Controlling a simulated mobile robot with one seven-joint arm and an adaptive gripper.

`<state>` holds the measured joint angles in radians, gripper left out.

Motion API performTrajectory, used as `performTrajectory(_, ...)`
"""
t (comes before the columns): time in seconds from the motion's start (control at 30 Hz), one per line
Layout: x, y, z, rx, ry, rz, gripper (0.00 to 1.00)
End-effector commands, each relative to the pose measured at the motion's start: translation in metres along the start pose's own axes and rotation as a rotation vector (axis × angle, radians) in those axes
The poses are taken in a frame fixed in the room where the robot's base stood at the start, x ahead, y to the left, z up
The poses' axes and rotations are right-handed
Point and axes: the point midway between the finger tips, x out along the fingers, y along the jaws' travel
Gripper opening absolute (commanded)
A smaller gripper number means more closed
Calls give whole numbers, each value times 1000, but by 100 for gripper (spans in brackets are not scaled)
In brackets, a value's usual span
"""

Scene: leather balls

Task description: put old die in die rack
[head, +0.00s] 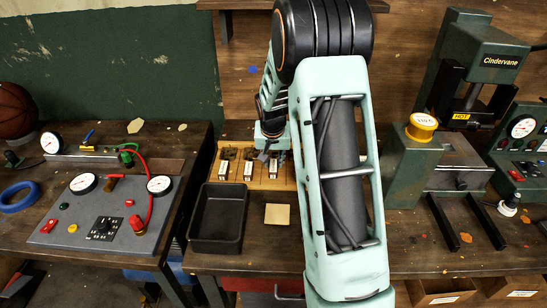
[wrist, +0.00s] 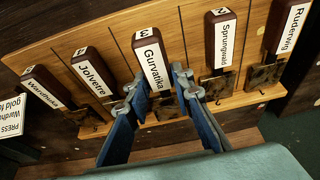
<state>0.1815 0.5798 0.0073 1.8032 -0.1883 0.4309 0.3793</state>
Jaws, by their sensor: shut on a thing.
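The die rack (head: 262,184) is a light wooden board at the back of the bench, partly hidden by my arm. In the wrist view the rack (wrist: 120,38) has several brown blocks with white name labels, and dark, worn metal dies sit below them. My gripper (wrist: 156,96) is at the middle place, just under the label reading Gurvatika (wrist: 154,64). Its blue-padded fingers stand on either side of a dark die (wrist: 163,108), shut on it. This die is mostly hidden by the fingers. In the head view my gripper (head: 268,143) is over the rack.
A black empty tray (head: 218,217) stands in front of the rack, with a pale yellow square (head: 277,214) beside it. A gauge panel (head: 105,210) is on the left bench. Neighbouring dies (wrist: 220,84) are close to the fingers.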

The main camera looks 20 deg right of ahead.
Motion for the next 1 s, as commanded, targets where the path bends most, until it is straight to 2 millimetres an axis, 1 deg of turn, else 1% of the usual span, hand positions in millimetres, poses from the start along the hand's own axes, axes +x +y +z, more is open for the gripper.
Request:
performTrajectory(0.03, 6, 0, 2, 0, 1, 0, 0)
performTrajectory(0.2, 13, 0, 4, 0, 1, -1, 0)
performTrajectory(0.63, 13, 0, 4, 0, 2, -1, 0)
performTrajectory(1.0, 20, 0, 6, 0, 2, -1, 0)
